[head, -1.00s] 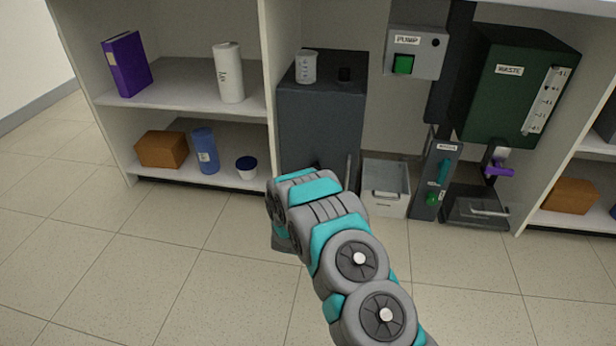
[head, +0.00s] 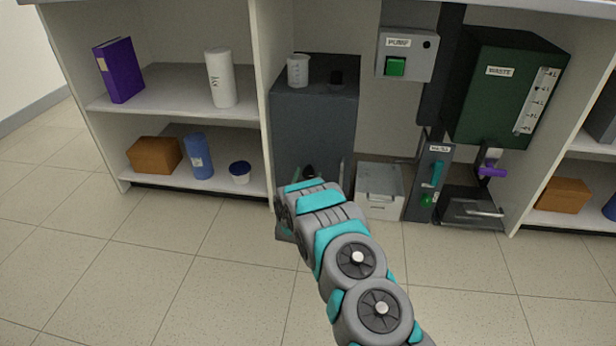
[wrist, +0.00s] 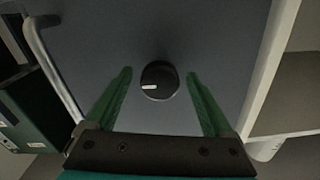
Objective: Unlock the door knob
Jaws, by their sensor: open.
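The door knob (wrist: 159,80) is a round black knob with a white mark on its left side. It sits on the dark grey cabinet door (wrist: 200,40), and in the head view a small dark part of it (head: 309,170) shows just above my wrist. In the wrist view my gripper (wrist: 159,85) is open, with one green finger on each side of the knob and a gap to it on both sides. I cannot tell how far the fingertips are from the door. In the head view the arm hides most of the gripper.
A door handle (wrist: 52,65) stands out left of the knob in the wrist view. A beaker (head: 298,71) stands on the cabinet. Floor in front is clear.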

